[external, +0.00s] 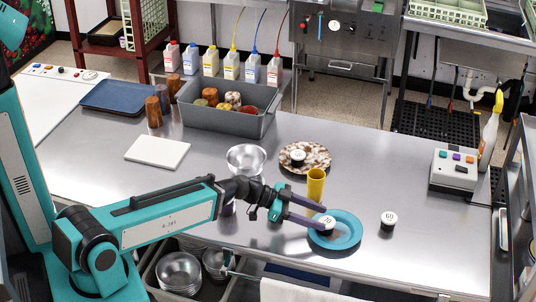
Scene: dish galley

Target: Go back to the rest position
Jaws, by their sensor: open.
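My teal arm reaches from the left across the steel table (215,215). My gripper (321,216) is open, with its dark fingers pointing right over the left part of a blue plate (349,238). A round white-topped piece marked 70 (328,223) is on the plate at the fingertips. I cannot tell whether the fingers touch it. A yellow cup (316,184) stands just behind the fingers.
A similar piece marked 60 (389,216) stands right of the plate. A speckled plate (318,155) with another piece, a metal bowl (246,152) and a white board (157,152) lie behind my arm. A grey bin (217,120) is farther back. The table's right-centre is clear.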

